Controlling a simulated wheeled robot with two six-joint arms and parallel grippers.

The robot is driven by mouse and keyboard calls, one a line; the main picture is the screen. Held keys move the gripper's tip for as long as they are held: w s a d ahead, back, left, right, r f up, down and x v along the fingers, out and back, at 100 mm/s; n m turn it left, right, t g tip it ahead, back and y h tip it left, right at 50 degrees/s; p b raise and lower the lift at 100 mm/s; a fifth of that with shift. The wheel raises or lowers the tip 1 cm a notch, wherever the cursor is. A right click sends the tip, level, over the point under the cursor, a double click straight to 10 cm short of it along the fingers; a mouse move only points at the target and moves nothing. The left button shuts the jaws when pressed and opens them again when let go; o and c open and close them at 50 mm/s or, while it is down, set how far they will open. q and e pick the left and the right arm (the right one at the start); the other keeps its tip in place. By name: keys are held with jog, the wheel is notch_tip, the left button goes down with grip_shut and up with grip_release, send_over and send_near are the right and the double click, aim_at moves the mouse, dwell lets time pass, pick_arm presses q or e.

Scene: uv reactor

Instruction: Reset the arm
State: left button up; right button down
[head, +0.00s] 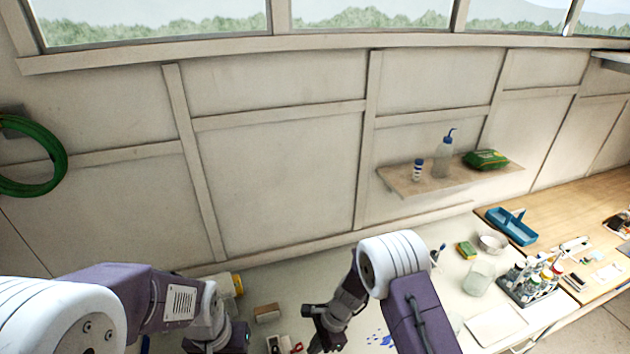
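My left arm comes in from the left, purple and white, bent over the near left of the counter. Its gripper (230,339) is at the bottom edge, partly cut off, and its fingers cannot be made out. My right arm has a white joint at the lower middle and bends down to the left. Its gripper (318,344) points down near the bottom edge, close to a small red and dark item (283,345). Its fingertips are cut off or too small to read. I see nothing clearly held by either gripper.
The counter (450,272) holds a tan block (267,313), a yellow container (237,284), a sponge (466,249), a glass beaker (479,278) and a bottle rack (530,282). A blue caddy (512,225) stands right. A wall shelf (400,180) holds bottles. Space above the counter is open.

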jog(key=w+d+f+n+t+b, duration=0.1)
jog(key=w+d+t+b, duration=0.35)
jog(key=b, duration=1.05)
jog(key=s+d+f+n+g+h+b, duration=0.1)
jog(key=s+d+n+h+b, duration=0.1)
jog(key=s+d+n, duration=0.4)
jog(key=s+d+f+n+g+h+b, duration=0.1)
jog(key=s+d+f+n+h+b, duration=0.1)
jog(key=s+d+n, duration=0.5)
jog(key=shift+s+d+b, duration=0.4)
jog(key=shift+s+b, duration=0.2)
jog(key=shift+b, duration=0.2)
jog(key=shift+s, duration=0.15)
